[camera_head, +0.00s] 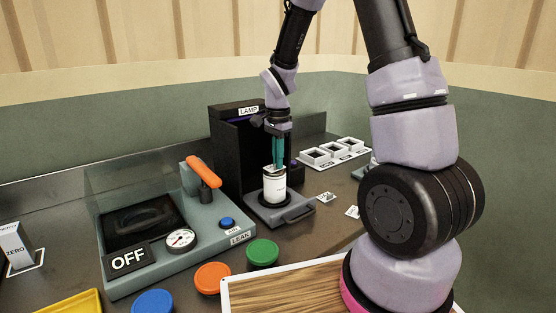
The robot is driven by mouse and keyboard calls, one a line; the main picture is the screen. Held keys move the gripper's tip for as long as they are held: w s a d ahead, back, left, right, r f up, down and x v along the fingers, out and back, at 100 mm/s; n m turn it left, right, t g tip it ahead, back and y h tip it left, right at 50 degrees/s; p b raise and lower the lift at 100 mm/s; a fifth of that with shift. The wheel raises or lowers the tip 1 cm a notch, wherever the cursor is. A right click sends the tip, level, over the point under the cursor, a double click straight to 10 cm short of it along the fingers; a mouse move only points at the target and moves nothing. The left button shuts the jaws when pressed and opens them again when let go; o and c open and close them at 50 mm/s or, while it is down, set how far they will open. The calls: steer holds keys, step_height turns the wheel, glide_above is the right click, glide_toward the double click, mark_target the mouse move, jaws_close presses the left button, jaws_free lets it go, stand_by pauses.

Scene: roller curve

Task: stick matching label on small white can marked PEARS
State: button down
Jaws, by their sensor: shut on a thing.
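A small white can (274,190) stands upright at the black tray in front of the box marked LAMP. Its marking is too small to read. My gripper (275,165), with teal fingers, points down at the can's top and is shut on it; the fingertips' exact contact is hard to make out. Two small white pieces that may be labels, one nearer the can (326,197) and one farther right (352,212), lie on the dark counter. Their print is not legible.
The LAMP box (225,150) rises behind the can, its tray (295,213) sticking out in front. White square holders (335,152) stand at the back right. A grey LEAK machine (200,240) with an orange lever (203,172) stands left. Coloured discs and a wooden board (285,288) lie in front.

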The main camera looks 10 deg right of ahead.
steer(key=shift+f, duration=0.2)
stand_by(0.7)
steer(key=c, duration=0.9)
jaws_free()
steer(key=shift+c, duration=0.2)
steer(key=o, duration=0.6)
steer(key=shift+c, duration=0.2)
steer(key=shift+r, duration=4.5)
